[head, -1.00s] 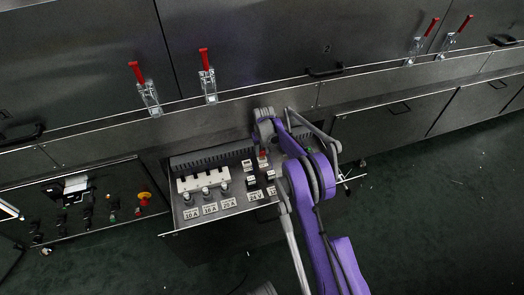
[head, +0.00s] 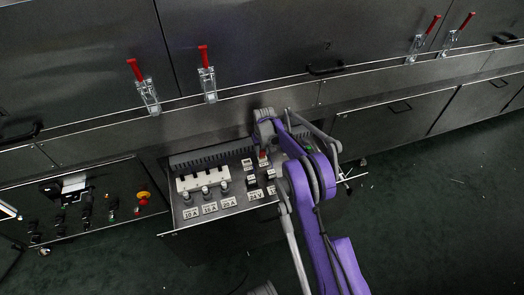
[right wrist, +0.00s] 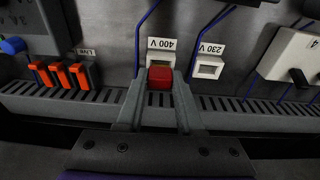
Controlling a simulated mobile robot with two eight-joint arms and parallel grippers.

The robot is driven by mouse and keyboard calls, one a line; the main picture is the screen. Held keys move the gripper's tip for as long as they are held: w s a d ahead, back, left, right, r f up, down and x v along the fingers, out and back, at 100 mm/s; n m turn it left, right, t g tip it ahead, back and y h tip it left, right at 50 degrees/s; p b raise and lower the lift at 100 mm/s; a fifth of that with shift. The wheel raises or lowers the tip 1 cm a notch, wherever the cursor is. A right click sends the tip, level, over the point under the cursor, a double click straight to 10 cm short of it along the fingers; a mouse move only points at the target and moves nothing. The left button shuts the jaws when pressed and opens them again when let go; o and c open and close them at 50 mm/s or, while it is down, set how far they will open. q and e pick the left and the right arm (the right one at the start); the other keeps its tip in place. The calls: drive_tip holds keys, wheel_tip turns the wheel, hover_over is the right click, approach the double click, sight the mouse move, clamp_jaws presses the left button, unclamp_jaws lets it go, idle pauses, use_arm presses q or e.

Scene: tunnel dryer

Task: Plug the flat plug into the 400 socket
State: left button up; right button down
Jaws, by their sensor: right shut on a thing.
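My right gripper (right wrist: 159,84) is shut on a red flat plug (right wrist: 160,76) in the right wrist view. The plug is lined up with the white 400 V socket (right wrist: 161,56) and covers the lower part of it. I cannot tell whether the plug is in the socket or just in front of it. The 400 V label (right wrist: 165,43) reads upside down there. In the head view the red plug (head: 263,156) shows small by the right gripper, over the drawer's panel.
The white 230 V socket (right wrist: 208,67) is just right of the 400 V one and looks empty. A slotted duct (right wrist: 255,112) runs below. Blue wires and orange-levered connectors (right wrist: 62,76) are near. In the head view, several breakers and labels crowd the panel (head: 178,218).

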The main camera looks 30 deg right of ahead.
drive_tip(key=shift+f+b, duration=0.4)
drive_tip(key=shift+f, duration=0.3)
drive_tip(key=shift+c, duration=2.3)
unclamp_jaws()
drive_tip(key=shift+r, duration=0.1)
wheel_tip(320, 180, up, 11)
drive_tip(key=s+p, duration=0.1)
drive_tip(key=p, duration=0.1)
drive_tip(key=shift+a+p, duration=0.2)
drive_tip(key=shift+p, duration=0.1)
drive_tip(key=shift+s, duration=0.1)
